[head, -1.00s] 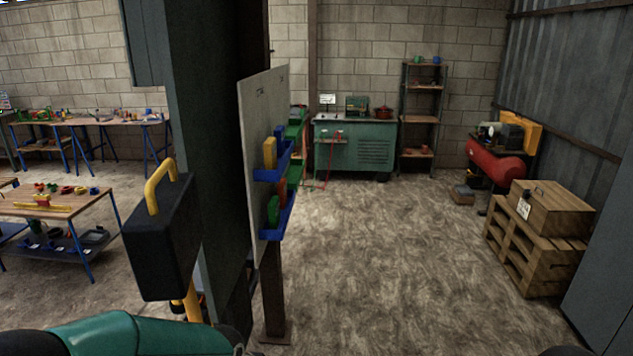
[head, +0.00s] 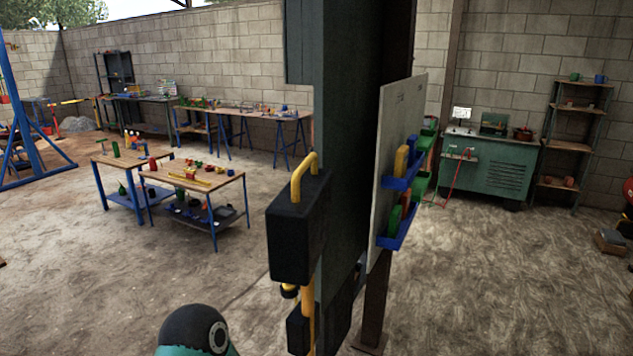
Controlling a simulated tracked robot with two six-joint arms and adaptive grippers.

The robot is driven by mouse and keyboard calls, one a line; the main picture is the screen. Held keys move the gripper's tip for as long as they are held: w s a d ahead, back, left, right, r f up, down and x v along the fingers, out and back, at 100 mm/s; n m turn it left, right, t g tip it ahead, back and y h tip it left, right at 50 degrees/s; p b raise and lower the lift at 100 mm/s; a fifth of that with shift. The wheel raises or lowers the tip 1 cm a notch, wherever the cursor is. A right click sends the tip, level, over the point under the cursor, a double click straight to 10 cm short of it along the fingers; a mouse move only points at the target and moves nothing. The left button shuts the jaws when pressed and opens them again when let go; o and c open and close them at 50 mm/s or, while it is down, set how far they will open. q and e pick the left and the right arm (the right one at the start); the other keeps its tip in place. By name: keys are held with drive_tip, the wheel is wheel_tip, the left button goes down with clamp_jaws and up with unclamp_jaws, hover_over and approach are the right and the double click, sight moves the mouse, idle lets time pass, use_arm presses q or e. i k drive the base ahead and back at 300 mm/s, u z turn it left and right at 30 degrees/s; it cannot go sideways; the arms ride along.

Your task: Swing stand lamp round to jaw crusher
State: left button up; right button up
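The stand lamp (head: 295,232) shows in the head view as a black box-shaped head with a yellow handle on top. A yellow pole runs down below it. The lamp stands close in front of a tall dark green-grey upright (head: 345,150); I cannot tell whether they touch. Its lit face is not visible from here. I cannot make out a jaw crusher for certain. Neither gripper is in view; only a teal and black link of my own arm shows at the bottom edge.
A white board (head: 398,130) with blue bins stands right of the upright. Two low work tables (head: 205,195) stand to the left, and benches line the back wall. A green cabinet (head: 490,165) and a shelf rack (head: 572,145) stand at right. The left floor is open.

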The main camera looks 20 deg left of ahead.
sight(299, 220)
drive_tip(key=u, duration=0.7)
drive_tip(key=k, duration=1.05)
drive_tip(key=z, duration=0.75)
drive_tip(key=i, duration=1)
drive_tip(key=u, duration=0.05)
